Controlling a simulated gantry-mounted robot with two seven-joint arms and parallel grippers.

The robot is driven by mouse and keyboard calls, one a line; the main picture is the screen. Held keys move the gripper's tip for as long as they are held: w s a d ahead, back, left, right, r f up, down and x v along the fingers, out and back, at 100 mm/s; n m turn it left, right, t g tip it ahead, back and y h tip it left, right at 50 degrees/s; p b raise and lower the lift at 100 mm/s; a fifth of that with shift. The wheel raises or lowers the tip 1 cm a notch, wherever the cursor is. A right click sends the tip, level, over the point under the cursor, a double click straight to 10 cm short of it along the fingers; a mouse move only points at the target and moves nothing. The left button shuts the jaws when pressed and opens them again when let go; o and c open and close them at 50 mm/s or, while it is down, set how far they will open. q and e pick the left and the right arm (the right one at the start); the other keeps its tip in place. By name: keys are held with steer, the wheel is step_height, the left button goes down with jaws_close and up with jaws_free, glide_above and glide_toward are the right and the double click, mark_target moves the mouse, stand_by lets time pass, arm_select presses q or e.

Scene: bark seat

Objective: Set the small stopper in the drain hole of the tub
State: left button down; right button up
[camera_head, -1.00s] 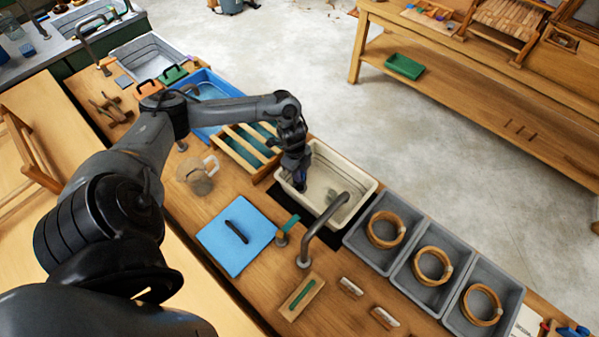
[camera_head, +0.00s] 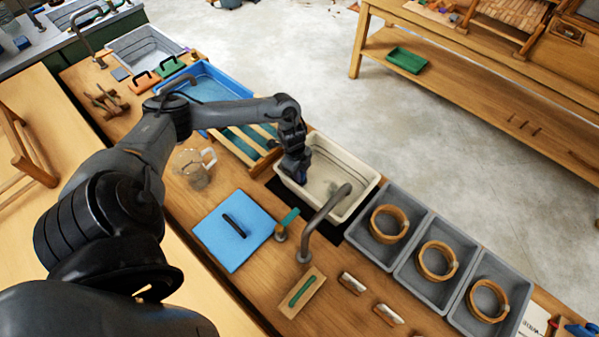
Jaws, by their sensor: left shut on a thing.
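The cream tub (camera_head: 362,196) is set in the wooden counter at the centre of the head view. My left gripper (camera_head: 298,180) points down at the left end of the tub, just inside its rim. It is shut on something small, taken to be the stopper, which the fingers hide. No stopper shows elsewhere. A faint grey patch lies on the tub floor, but I cannot tell whether it is the drain hole. My right gripper is not in view.
A grey faucet (camera_head: 325,216) arches over the tub's near side. A slatted wooden rack (camera_head: 240,148) stands left of the tub. Grey bins (camera_head: 403,262) with wooden rings stand to the right. A glass jug (camera_head: 192,168) and blue mat (camera_head: 222,240) lie nearer.

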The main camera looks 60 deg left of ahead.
arm_select(q)
steer(key=shift+p, duration=0.35)
stand_by(0.4)
steer(key=shift+f, duration=0.25)
stand_by(0.5)
steer(key=c, duration=0.6)
jaws_free()
steer(key=shift+r+p, duration=0.6)
steer(key=shift+r, duration=0.05)
step_height(320, 180, up, 5)
steer(key=p, duration=0.5)
steer(key=shift+r+p, duration=0.2)
steer(key=shift+p, duration=0.2)
steer(key=shift+r, duration=0.15)
